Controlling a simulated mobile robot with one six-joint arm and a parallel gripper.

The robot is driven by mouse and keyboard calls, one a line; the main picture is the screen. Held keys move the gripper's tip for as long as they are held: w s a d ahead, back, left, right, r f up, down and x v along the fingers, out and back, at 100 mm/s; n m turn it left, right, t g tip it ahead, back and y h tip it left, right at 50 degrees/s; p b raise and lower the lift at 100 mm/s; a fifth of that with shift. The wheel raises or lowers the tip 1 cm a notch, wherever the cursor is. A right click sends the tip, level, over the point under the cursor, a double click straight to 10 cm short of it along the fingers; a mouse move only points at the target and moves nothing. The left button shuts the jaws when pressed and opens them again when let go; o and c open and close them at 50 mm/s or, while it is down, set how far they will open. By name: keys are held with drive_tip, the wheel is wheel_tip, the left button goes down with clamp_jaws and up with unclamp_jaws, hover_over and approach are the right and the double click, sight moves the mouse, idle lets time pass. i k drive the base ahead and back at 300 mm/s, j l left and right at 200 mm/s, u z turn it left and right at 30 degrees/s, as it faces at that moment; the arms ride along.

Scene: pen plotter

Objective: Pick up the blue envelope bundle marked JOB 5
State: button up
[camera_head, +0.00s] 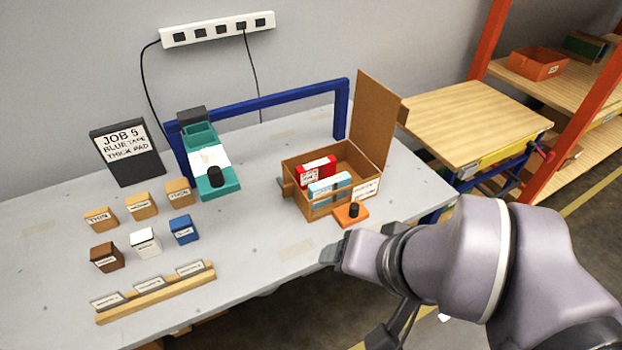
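A light blue bundle (329,189) with a white label stands in an open brown box (350,155) at the right of the table. Its label is too small to read. A red bundle (311,171) with a white label stands behind it in the same box. A dark sign (125,152) at the left reads JOB 5, BLUE TAPE, THICK PAD. My arm reaches in from the lower right. My gripper (332,252) is at the table's front edge, in front of and below the box, apart from the bundles. Its fingers are not clearly seen.
An orange block with a black knob (352,213) sits before the box. A teal device (214,180) stands under a blue frame (275,98). Several small labelled blocks (145,242) and a wooden rail (160,292) lie left. The table's middle (262,225) is clear. Wooden shelves stand right.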

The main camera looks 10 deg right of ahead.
sight(332, 184)
drive_tip(key=i, duration=0.5)
drive_tip(key=i+l, duration=0.15)
drive_tip(key=i, duration=0.4)
drive_tip(key=j+u, duration=0.05)
